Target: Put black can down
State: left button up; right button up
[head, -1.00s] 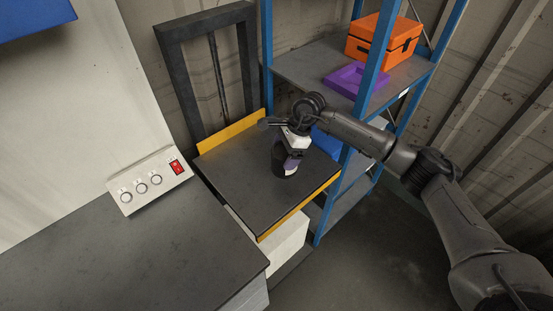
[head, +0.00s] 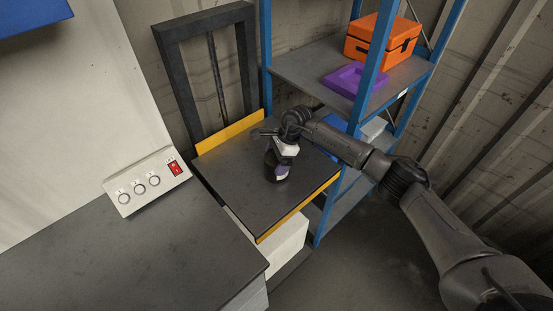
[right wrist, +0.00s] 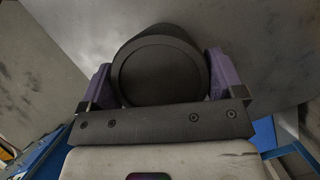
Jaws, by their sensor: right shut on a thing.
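The black can (head: 271,164) is at the dark platform with yellow edges (head: 237,194) in the head view. My right gripper (head: 282,168) is shut on it from above and to the right, with its purple finger pads against the can. In the right wrist view the round end of the black can (right wrist: 158,72) fills the space between the two purple pads of the right gripper (right wrist: 160,85). The can's underside is hidden, so I cannot tell whether it touches the platform. My left gripper is not in view.
A blue-framed shelf (head: 300,66) stands behind on the right, with an orange case (head: 375,40) and a purple tray (head: 352,78). A grey table (head: 120,255) and a control box with a red switch (head: 147,181) are at left. The platform is otherwise clear.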

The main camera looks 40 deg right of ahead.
jog(key=o, duration=1)
jog(key=shift+o, duration=0.2)
